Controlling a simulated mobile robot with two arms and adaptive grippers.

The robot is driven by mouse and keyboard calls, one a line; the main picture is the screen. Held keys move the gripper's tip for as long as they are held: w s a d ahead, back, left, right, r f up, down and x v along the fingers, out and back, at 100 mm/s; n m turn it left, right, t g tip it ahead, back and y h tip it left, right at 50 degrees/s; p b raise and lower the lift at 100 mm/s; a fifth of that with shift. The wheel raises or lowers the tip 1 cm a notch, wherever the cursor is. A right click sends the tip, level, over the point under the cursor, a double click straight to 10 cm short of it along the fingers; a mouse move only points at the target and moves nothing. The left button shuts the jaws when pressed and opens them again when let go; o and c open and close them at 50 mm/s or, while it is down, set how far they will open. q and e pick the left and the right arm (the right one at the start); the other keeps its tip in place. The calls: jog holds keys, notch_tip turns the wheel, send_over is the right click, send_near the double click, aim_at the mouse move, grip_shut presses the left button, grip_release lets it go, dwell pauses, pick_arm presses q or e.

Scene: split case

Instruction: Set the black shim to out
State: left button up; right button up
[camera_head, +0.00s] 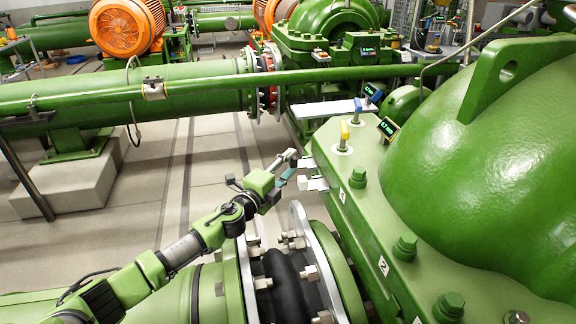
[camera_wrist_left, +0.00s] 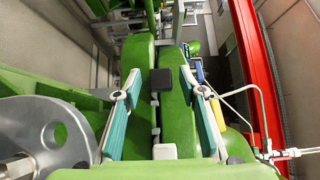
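The black shim (camera_wrist_left: 161,79) shows in the left wrist view as a small dark square at the seam between two green casing flanges. In the head view the black shim (camera_head: 306,163) sticks out at the casing edge, close to my gripper. My left gripper (camera_wrist_left: 160,84) is open, with its teal fingers on either side of the black shim and a gap to each. It also shows in the head view (camera_head: 292,168), at the casing edge. A pale grey shim (camera_wrist_left: 164,151) lies nearer along the same seam. My right gripper is not in view.
The green split case (camera_head: 385,215) carries bolts and a yellow-topped gauge (camera_head: 344,132), with a small display (camera_head: 388,127) beside it. A blue-topped gauge (camera_head: 358,107) stands farther back. Floor is open to the left.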

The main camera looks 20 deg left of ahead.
pick_arm(q)
jog(key=s+a, duration=0.2)
jog(key=s, duration=0.9)
jog(key=shift+s+a, duration=0.2)
jog(key=shift+s, duration=0.2)
